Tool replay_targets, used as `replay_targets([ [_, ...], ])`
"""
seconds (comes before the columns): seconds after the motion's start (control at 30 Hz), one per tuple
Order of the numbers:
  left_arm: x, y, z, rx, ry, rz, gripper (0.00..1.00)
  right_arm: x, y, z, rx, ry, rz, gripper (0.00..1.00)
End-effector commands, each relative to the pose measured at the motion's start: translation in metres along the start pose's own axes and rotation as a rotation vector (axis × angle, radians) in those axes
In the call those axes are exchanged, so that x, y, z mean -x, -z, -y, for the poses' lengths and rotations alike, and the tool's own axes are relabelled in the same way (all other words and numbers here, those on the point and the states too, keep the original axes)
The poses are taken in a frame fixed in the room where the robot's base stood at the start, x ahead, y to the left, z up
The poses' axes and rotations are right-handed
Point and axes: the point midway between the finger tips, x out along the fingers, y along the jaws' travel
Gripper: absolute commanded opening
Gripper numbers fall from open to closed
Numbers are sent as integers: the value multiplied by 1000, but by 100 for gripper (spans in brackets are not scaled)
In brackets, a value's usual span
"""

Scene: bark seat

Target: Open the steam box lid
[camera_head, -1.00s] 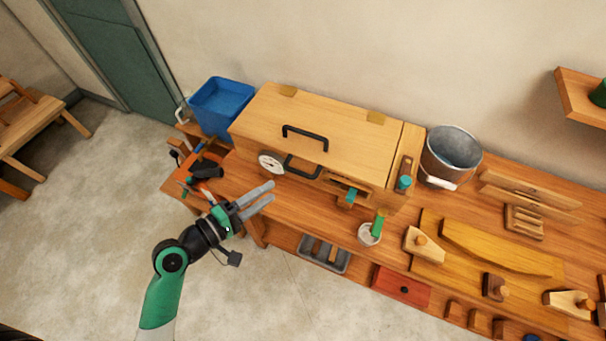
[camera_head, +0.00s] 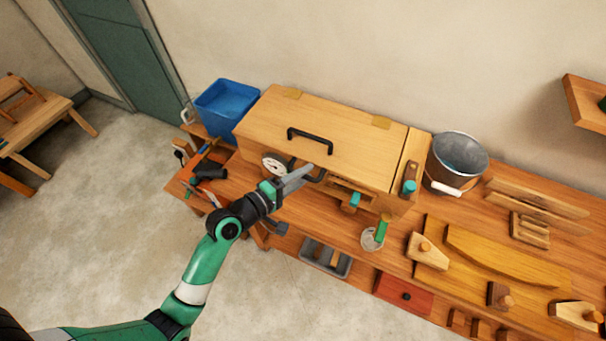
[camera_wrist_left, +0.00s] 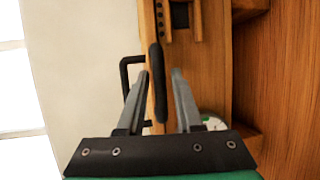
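The steam box (camera_head: 395,200) is a long wooden box on the bench against the wall. Its flat lid (camera_head: 340,120) is shut, with a black bar handle (camera_head: 311,136) on top; that handle also shows at the left in the left wrist view (camera_wrist_left: 126,80). A second black handle (camera_head: 319,178) is on the box front, mostly hidden by my gripper. My left gripper (camera_head: 308,171) is at this front handle with its fingers apart. In the left wrist view the front handle (camera_wrist_left: 157,80) lies between the open fingers (camera_wrist_left: 160,72), not gripped. My right gripper is out of view.
A white dial gauge (camera_head: 274,163) sits on the box front near my gripper. A blue tub (camera_head: 225,105) stands left of the box and a metal bucket (camera_head: 457,160) right. A cup (camera_head: 370,240) and wooden tools crowd the bench to the right. The floor in front is clear.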

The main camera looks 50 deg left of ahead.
Motion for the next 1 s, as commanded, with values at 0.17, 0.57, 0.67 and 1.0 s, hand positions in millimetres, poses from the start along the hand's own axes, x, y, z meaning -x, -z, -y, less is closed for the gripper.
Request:
replay_targets([
  [0.17,0,0,0,0,0,0,0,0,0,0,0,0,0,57],
  [0.57,0,0,0,0,0,0,0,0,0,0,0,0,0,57],
  [0.67,0,0,0,0,0,0,0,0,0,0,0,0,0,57],
  [1.0,0,0,0,0,0,0,0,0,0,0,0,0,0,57],
])
